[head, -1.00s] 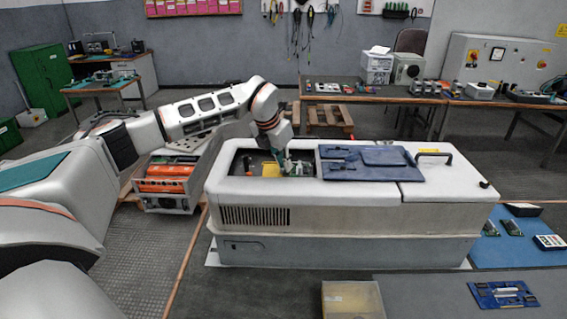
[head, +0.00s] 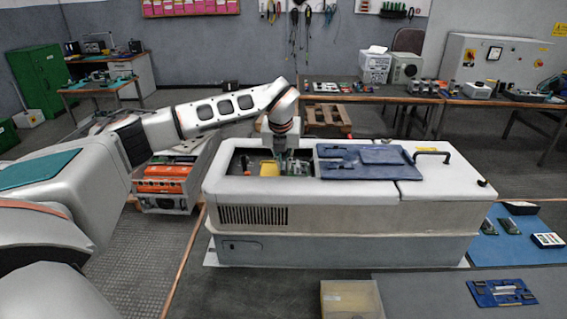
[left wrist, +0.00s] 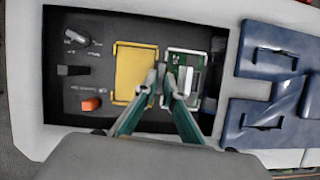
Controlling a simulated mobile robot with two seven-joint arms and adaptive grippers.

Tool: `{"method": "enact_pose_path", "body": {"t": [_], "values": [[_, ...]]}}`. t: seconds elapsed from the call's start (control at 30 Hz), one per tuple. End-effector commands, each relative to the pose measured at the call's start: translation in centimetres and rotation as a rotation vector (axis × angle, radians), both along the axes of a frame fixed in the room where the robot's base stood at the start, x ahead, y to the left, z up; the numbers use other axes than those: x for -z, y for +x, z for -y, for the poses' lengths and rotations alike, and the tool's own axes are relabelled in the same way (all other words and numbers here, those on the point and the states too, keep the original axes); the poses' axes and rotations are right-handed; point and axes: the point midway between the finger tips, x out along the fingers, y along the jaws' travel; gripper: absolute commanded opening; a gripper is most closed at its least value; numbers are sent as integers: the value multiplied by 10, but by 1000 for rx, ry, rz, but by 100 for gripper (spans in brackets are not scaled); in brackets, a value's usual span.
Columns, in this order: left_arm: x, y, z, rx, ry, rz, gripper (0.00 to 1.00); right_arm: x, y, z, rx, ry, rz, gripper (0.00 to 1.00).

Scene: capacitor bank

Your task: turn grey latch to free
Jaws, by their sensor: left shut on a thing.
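My left gripper (left wrist: 163,80) reaches down into the open bay of the white cabinet (head: 250,217). Its two green-grey fingers are nearly together, shut on a small grey piece that I take to be the grey latch (left wrist: 161,72). The fingers mostly hide it, so its angle cannot be told. It lies between a yellow plate (left wrist: 134,72) and a green circuit board (left wrist: 186,66). In the head view my left gripper (head: 279,154) is small and points down into the bay. My right gripper is not in view.
A blue tray (head: 370,172) lies on the cabinet right of the bay. A black handle (head: 433,153) stands on the right lid. The bay walls are close around my fingers.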

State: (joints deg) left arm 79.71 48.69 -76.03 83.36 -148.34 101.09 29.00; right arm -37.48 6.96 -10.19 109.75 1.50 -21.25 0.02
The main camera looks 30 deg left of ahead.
Motion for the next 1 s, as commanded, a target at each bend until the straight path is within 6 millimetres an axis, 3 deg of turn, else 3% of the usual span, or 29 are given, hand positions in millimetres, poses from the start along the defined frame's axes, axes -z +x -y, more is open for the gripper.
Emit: {"method": "enact_pose_path", "body": {"t": [0.37, 0.4, 0.43, 0.8, 1.0], "values": [[0, 0, 0, -3, -1, -2, 0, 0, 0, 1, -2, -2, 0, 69], [0, -1, 0, -3, -1, -2, 19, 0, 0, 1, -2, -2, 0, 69], [0, -1, 0, -3, -1, -2, 26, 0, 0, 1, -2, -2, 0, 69], [-1, -1, 0, -2, 0, 0, 26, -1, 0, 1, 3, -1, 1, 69], [-23, -8, 4, -1, 0, 2, 26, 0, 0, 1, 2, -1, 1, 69]]}}
